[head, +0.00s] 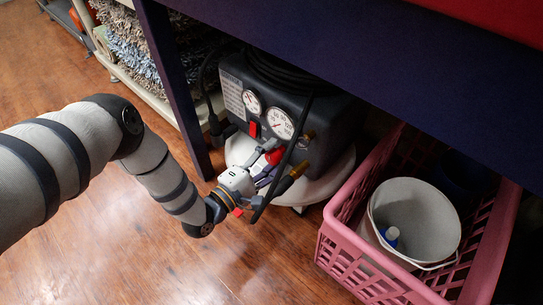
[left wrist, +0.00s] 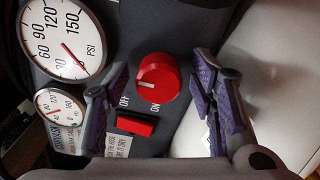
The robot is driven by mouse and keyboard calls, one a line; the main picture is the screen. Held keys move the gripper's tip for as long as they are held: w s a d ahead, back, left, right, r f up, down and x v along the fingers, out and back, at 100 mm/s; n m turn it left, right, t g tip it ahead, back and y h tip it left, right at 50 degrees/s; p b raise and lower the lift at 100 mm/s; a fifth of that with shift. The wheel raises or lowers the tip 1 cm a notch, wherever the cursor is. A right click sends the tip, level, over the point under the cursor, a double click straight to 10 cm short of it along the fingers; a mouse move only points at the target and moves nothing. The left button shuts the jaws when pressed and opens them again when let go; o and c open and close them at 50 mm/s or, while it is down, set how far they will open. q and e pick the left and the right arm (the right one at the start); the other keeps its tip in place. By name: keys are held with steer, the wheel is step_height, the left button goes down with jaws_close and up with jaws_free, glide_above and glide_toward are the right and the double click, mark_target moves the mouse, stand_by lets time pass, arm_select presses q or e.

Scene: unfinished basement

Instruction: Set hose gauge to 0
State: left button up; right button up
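The dark compressor (head: 320,125) has a small round gauge (head: 252,102) and a larger one (head: 280,123). A red round knob (left wrist: 157,77) is right of the large gauge, above a red switch (left wrist: 135,125) and the OFF and ON labels. My left gripper (head: 268,174) is open at the compressor's front. Its fingers (left wrist: 165,98) appear on either side of the knob, apart from it.
A dark tabletop (head: 330,50) overhangs the compressor, with a table leg (head: 178,85) left of it. A pink crate (head: 345,245) holding a white bucket (head: 420,205) stands close on the right. Shelves with rolled textiles are at back left. Wooden floor is clear in front.

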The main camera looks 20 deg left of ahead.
arm_select(q)
steer(key=v, duration=1.2)
